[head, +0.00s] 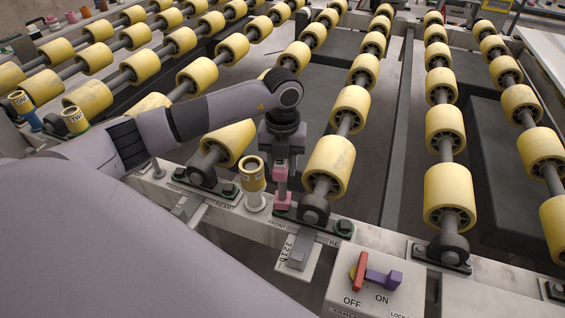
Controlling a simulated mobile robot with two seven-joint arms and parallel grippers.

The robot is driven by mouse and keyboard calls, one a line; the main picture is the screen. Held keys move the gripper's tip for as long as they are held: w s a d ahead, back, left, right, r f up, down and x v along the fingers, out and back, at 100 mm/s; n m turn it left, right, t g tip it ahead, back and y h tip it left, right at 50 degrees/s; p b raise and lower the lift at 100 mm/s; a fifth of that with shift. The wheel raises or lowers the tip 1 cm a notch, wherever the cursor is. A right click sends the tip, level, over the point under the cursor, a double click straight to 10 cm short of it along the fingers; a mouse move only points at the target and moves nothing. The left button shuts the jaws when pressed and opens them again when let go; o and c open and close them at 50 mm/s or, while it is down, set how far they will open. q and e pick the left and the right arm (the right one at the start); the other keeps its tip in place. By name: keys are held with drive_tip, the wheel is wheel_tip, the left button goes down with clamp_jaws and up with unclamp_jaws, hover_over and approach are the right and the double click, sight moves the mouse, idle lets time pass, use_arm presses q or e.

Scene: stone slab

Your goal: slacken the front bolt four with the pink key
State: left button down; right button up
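My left gripper (282,158) points down above the near rail, at the bearing mount beside the FRONT label. It appears shut on the pink key (281,200), which hangs upright below it; pink shows at the fingers and again lower down. The key's lower end is over the left end of the bearing mount (314,214), where it hides the front bolt. I cannot tell whether the key is seated on the bolt. The other bolt of this mount (344,228) shows at its right end. My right gripper is not in view.
A yellow-capped post (254,175) stands close left of the key. A yellow roller (329,168) rises just right of it. A switch box (365,295) with a red handle (359,272) and a purple key (386,279) sits in front. More yellow rollers fill the back.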

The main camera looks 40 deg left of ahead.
use_arm(q)
drive_tip(key=shift+f+b, duration=0.5)
drive_tip(key=shift+f, duration=0.3)
idle(0.4)
drive_tip(key=shift+r+n+p, duration=0.35)
drive_tip(key=shift+n+p, duration=1.05)
drive_tip(key=shift+n, duration=1.1)
drive_tip(key=shift+r+n+p, duration=0.3)
drive_tip(key=shift+n+p, duration=1.15)
drive_tip(key=shift+n, duration=1.05)
drive_tip(key=shift+r+n+p, duration=0.35)
drive_tip(key=shift+n+p, duration=1.05)
drive_tip(key=shift+n, duration=1.1)
drive_tip(key=shift+r, duration=0.8)
